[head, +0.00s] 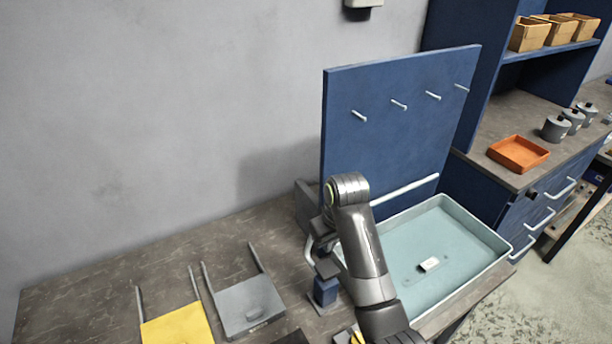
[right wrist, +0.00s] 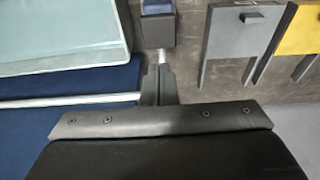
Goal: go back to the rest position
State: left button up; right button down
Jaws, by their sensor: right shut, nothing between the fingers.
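My right arm crosses the lower middle of the head view. Its gripper (head: 324,266) is over the table beside a small blue block with a dark base (head: 325,291). In the right wrist view the fingers (right wrist: 158,72) are together with nothing between them. A short pale metal rod (right wrist: 162,57) shows just past their tips, towards the blue block (right wrist: 157,8); I cannot tell whether they touch. My left gripper is not in view.
A blue board (head: 390,130) with several pegs stands behind a pale teal tray (head: 480,230) holding a small white piece (head: 429,264). Grey (head: 248,305) and yellow (head: 178,327) pronged plates lie left on the table. An orange tray (head: 518,153) sits on the right cabinet.

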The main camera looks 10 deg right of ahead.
jog(key=s+d+f+m+h, duration=0.1)
jog(key=s+d+f+m, duration=0.1)
jog(key=s+d+f, duration=0.5)
jog(key=s+d+f+m, duration=0.1)
jog(key=s+d+f, duration=0.1)
jog(key=s+d, duration=0.45)
jog(key=s+d+r+m+t+h, duration=0.1)
jog(key=s+d, duration=0.2)
jog(key=s, duration=0.7)
jog(key=s+d+r+m+t+h, duration=0.1)
jog(key=s+d, duration=0.1)
jog(key=s, duration=0.7)
notch_tip(320, 180, down, 34)
jog(key=s+d+g+b, duration=0.1)
jog(key=d+g+b, duration=0.1)
jog(key=b, duration=0.6)
jog(key=s+f+b, duration=0.3)
jog(key=s+f, duration=0.4)
jog(key=f, duration=0.3)
jog(key=s+a+f+g+y+b, duration=0.1)
jog(key=s+f+b, duration=0.2)
jog(key=s+f, duration=0.4)
notch_tip(320, 180, down, 4)
jog(key=shift+s+a+f, duration=0.15)
jog(key=shift+s+a, duration=0.1)
jog(key=shift+s, duration=0.05)
